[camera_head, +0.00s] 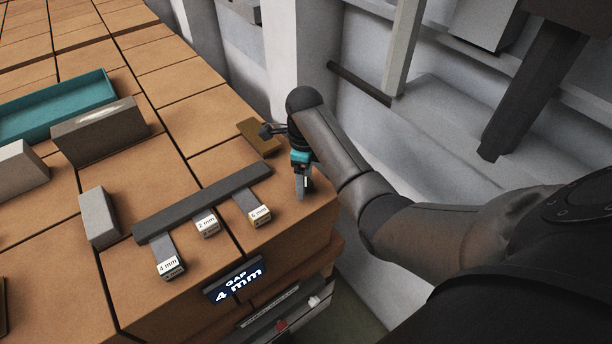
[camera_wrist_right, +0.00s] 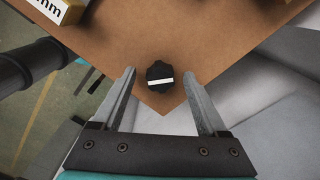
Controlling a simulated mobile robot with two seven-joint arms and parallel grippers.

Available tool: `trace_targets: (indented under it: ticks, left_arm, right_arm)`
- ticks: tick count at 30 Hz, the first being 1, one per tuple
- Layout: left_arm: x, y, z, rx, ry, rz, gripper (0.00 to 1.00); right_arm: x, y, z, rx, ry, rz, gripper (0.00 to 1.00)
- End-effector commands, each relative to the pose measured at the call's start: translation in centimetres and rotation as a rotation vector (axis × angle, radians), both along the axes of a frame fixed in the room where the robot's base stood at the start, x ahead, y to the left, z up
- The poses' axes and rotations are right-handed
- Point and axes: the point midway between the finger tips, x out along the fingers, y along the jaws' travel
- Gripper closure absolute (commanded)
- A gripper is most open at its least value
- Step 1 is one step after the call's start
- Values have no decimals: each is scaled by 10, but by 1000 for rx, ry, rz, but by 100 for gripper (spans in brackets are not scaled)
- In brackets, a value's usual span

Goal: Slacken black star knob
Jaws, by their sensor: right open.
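In the right wrist view, the black star knob (camera_wrist_right: 160,75) with a white bar across it sits near the corner of the brown brick surface. My right gripper (camera_wrist_right: 165,82) is open, with one finger on each side of the knob and gaps between. In the head view, my right gripper (camera_head: 303,187) points down over the right end of the brick top. The knob cannot be made out there. My left gripper is not in view.
A dark bar (camera_head: 205,203) holds tagged gauges, including a 4 mm one (camera_head: 168,262). A sign reading "GAP 4 mm" (camera_head: 235,280) is on the front face. A teal tray (camera_head: 60,106), grey blocks (camera_head: 98,217) and a brown plate (camera_head: 258,138) are on the bricks.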

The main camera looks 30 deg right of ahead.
Motion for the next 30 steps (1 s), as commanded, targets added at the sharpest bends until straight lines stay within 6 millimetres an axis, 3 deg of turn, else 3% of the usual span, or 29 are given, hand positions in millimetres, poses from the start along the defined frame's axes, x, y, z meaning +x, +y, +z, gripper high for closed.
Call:
trace_targets:
  ticks: [2, 21, 30]
  left_arm:
    - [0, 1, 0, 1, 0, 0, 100]
    - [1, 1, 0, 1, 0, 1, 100]
    - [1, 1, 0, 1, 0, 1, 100]
  right_arm:
    - [0, 0, 0, 0, 0, 0, 30]
    - [0, 0, 1, -1, 1, 0, 100]
    - [0, 0, 1, -1, 1, 18, 100]
